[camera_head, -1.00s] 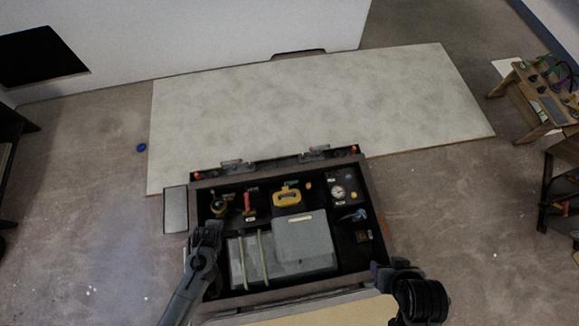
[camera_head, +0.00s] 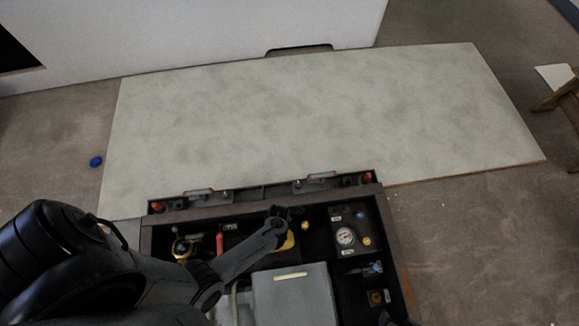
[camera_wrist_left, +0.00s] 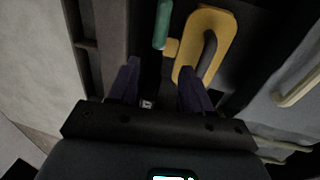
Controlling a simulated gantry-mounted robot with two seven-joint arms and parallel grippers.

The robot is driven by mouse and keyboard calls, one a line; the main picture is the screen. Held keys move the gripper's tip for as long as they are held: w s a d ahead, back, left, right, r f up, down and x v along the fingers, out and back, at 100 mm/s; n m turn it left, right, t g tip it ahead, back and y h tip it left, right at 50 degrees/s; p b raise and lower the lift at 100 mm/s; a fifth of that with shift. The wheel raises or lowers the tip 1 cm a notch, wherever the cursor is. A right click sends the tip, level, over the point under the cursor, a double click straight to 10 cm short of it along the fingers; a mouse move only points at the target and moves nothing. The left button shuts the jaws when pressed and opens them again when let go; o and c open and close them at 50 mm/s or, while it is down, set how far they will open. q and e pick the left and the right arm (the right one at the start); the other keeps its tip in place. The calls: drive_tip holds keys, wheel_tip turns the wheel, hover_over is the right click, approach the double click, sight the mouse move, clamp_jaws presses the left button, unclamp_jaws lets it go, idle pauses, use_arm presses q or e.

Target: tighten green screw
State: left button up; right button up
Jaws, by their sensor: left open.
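In the left wrist view a slim green cylinder (camera_wrist_left: 162,24) stands beside a yellow loop handle (camera_wrist_left: 214,24); I cannot tell whether this is the green screw. I make out no green screw in the head view. My left gripper (camera_head: 281,212) reaches over the open box, and its forearm and hand partly cover the yellow handle (camera_head: 289,243). In the left wrist view the left gripper (camera_wrist_left: 160,77) is open, its fingers apart with nothing between them, short of the green cylinder. A dark piece at the bottom edge of the head view may be my right gripper.
The open box has a dark frame (camera_head: 398,268). Inside are a grey cover (camera_head: 290,300), a red handle (camera_head: 220,243), a gold ring-shaped part (camera_head: 181,250) and a gauge (camera_head: 345,236). A large pale panel (camera_head: 320,110) lies behind the box.

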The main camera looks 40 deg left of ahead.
use_arm(q)
drive_tip(key=w+f+b, duration=0.1)
drive_tip(key=f+b, duration=0.2)
drive_tip(key=f, duration=0.1)
drive_tip(key=w+f+b, duration=0.1)
drive_tip(key=f+b, duration=0.2)
drive_tip(key=w+f+b, duration=0.1)
drive_tip(key=f+b, duration=0.2)
drive_tip(key=f, duration=0.1)
drive_tip(key=shift+w+f+b, duration=0.1)
drive_tip(key=shift+f+b, duration=0.2)
drive_tip(key=shift+w+a+f+b, duration=0.15)
drive_tip(key=shift+w+f+b, duration=0.05)
drive_tip(key=shift+f+b, duration=0.25)
drive_tip(key=shift+f, duration=0.15)
drive_tip(key=shift+s, duration=0.1)
use_arm(e)
wheel_tip(320, 180, down, 12)
drive_tip(key=s, duration=0.1)
drive_tip(key=shift+d, duration=0.35)
use_arm(q)
clamp_jaws()
use_arm(e)
drive_tip(key=shift+d, duration=0.1)
